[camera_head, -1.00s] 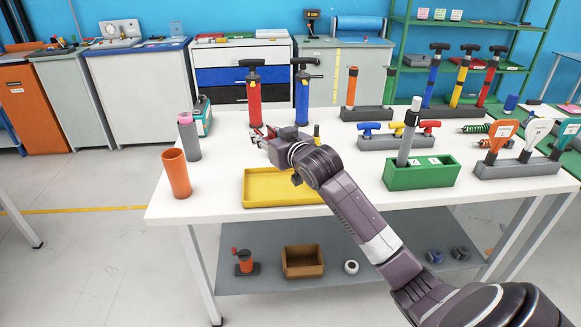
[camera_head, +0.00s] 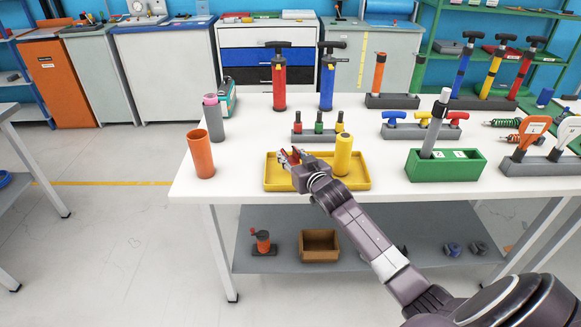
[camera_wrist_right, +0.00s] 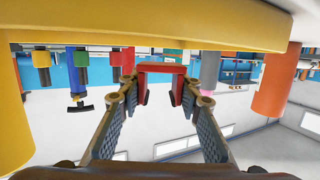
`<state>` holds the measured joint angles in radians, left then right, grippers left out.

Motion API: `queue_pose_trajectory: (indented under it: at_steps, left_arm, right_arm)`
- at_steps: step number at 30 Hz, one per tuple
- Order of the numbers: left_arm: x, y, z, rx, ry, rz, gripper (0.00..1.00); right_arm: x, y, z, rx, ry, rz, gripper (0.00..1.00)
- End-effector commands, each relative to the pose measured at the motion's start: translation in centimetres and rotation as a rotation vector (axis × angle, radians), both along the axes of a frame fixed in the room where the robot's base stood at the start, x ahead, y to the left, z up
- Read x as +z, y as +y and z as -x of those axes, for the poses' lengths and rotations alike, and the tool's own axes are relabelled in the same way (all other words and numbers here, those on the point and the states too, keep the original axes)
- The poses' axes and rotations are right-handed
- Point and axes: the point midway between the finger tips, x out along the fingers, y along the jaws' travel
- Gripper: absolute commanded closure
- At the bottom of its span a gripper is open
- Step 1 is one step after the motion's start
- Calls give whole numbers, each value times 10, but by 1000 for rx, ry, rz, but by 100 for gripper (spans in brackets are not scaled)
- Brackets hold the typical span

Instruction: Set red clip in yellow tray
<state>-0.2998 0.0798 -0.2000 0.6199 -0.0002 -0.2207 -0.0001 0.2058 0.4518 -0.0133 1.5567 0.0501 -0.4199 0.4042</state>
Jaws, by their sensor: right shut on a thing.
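The red clip (camera_wrist_right: 160,68) is a small U-shaped piece held between the fingertips of my right gripper (camera_wrist_right: 158,82) in the wrist view. In the head view my right gripper (camera_head: 291,158) is over the left part of the yellow tray (camera_head: 360,184), with a bit of red at its tips. The wrist view appears upside down, with the yellow tray's edge (camera_wrist_right: 150,36) across the top. I cannot tell whether the clip touches the tray floor. A yellow cylinder (camera_head: 343,156) stands on the tray's right part. My left gripper is out of view.
An orange cup (camera_head: 201,156) and a grey bottle with a pink top (camera_head: 214,119) stand left of the tray. A small rack with coloured handles (camera_head: 318,135) is behind it. A green block holder (camera_head: 445,166) stands to the right. Red (camera_head: 279,85) and blue (camera_head: 327,83) pumps are farther back.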

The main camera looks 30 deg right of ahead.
Motion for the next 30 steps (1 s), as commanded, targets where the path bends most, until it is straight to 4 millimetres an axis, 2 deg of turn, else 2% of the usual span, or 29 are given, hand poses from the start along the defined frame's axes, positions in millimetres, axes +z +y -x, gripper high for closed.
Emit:
queue_pose_trajectory:
  at_steps: [6,9,21,22,24,26,30]
  left_arm:
    - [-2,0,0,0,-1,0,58]
    - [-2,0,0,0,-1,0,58]
    - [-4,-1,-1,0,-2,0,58]
    - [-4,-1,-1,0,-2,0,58]
    - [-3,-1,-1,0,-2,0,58]
    - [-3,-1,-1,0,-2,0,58]
    - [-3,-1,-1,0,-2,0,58]
  right_arm:
    - [-32,0,0,-1,4,-2,84]
    - [-41,0,0,-1,2,0,84]
    - [-47,0,0,0,1,0,84]
    - [-46,0,0,-1,0,1,65]
    - [-45,0,0,0,1,1,57]
    - [-45,0,0,0,1,0,50]
    - [-45,0,0,0,1,0,50]
